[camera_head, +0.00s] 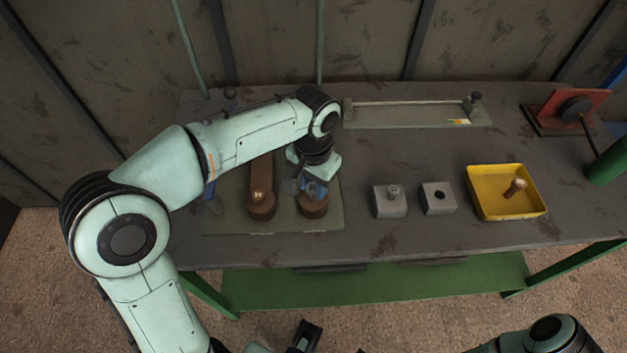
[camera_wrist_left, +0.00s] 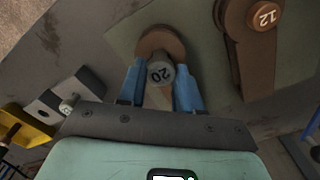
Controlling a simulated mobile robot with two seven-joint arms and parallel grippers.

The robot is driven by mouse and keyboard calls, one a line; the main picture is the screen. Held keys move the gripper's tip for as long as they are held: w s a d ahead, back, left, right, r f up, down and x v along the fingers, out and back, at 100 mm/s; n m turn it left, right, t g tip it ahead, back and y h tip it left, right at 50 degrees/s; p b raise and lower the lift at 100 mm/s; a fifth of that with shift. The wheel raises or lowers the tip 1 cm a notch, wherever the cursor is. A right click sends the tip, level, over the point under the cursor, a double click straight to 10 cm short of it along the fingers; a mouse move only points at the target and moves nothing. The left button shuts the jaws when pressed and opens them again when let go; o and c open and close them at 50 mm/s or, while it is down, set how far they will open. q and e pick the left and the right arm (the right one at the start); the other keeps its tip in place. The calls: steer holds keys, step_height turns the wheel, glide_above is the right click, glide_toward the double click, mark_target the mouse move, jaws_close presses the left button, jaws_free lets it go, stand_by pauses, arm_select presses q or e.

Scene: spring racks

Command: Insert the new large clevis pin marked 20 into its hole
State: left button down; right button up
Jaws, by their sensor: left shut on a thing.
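The large grey clevis pin marked 20 (camera_wrist_left: 160,74) is held between the blue fingertips of my left gripper (camera_wrist_left: 160,86), its numbered end facing the wrist camera. In the head view my left gripper (camera_head: 315,189) is right above the round brown end of a link (camera_head: 314,209). That brown end also shows behind the pin in the wrist view (camera_wrist_left: 160,40). The hole is hidden, and I cannot tell whether the pin's lower end is in it.
A second brown link (camera_head: 262,172) beside it carries a copper-coloured pin (camera_head: 258,195), marked 12 (camera_wrist_left: 264,16) in the wrist view. To the right stand a grey block with a pin (camera_head: 390,205), a grey block with an empty hole (camera_head: 438,204) and a yellow tray (camera_head: 481,199) holding a copper-coloured pin (camera_head: 515,187).

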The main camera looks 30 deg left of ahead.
mark_target(313, 187)
arm_select(q)
steer(key=shift+f+b, duration=0.5)
steer(key=shift+f, duration=0.25)
steer(key=c, duration=0.7)
jaws_free()
step_height(313, 187, up, 13)
steer(key=p, duration=0.3)
steer(key=shift+r, duration=0.2)
